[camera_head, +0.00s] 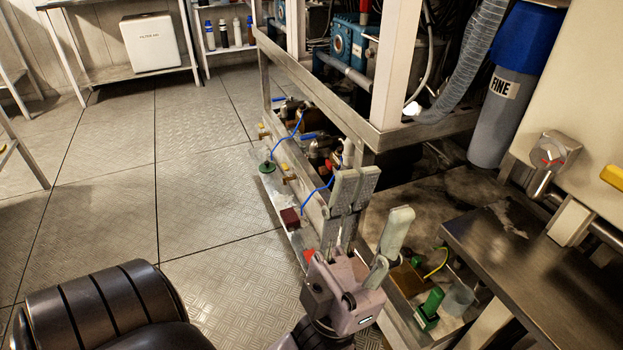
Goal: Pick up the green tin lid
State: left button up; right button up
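No green tin lid can be made out for certain. A small round dark green piece (266,168) sits on the low ledge along the machine frame, left of my gripper. A brighter green object (430,304) lies lower right, on the low shelf by the bench; its shape is too small to tell. My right gripper is not in view.
The metal machine frame (330,98) and the steel bench top (545,275) bound the space on the right. A clear cup (459,298) and a dark red block (290,218) are near the gripper. The plate floor (130,190) at left is free.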

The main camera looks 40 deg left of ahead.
aim_at(267, 166)
jog(key=l+u, duration=0.15)
jog(key=u, duration=1.15)
jog(key=i+l, duration=0.05)
